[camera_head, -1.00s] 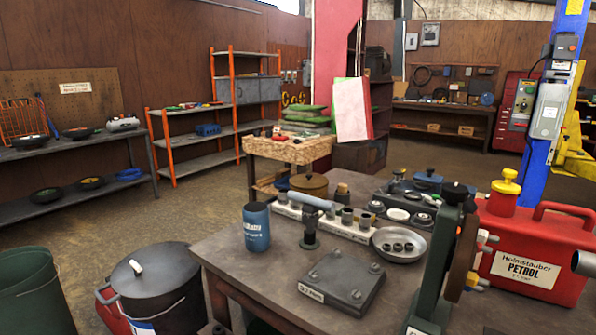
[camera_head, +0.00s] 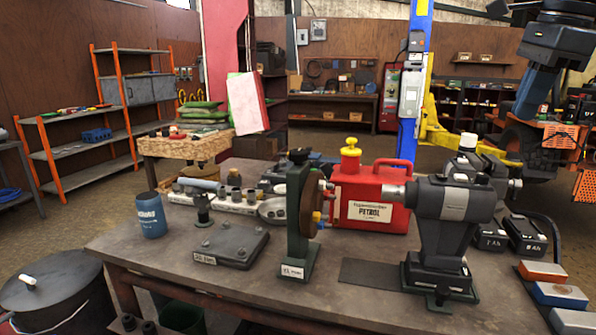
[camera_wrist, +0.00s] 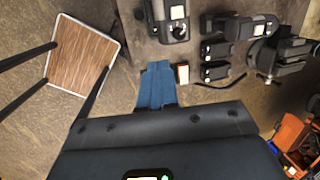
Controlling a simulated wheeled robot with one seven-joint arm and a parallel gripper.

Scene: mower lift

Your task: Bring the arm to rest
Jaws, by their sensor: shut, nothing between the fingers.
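In the wrist view my gripper (camera_wrist: 156,66) shows as two blue fingers side by side, shut with nothing between them. Its dark body fills the bottom of that view. The fingers point toward the edge of the workbench (camera_wrist: 195,52), seen from above, beside a small orange and white block (camera_wrist: 182,73). I cannot judge the height between them. In the head view a dark arm link, which looks like mine, is raised at the upper right.
The workbench (camera_head: 130,238) carries a red petrol can (camera_head: 368,190), a green upright stand (camera_head: 300,215), a grey-black power tool (camera_head: 445,215), batteries (camera_head: 525,235) and sharpening blocks (camera_head: 558,293). A wood-topped stool (camera_wrist: 80,62) stands on the floor. A black pot (camera_head: 50,295) is left of the bench.

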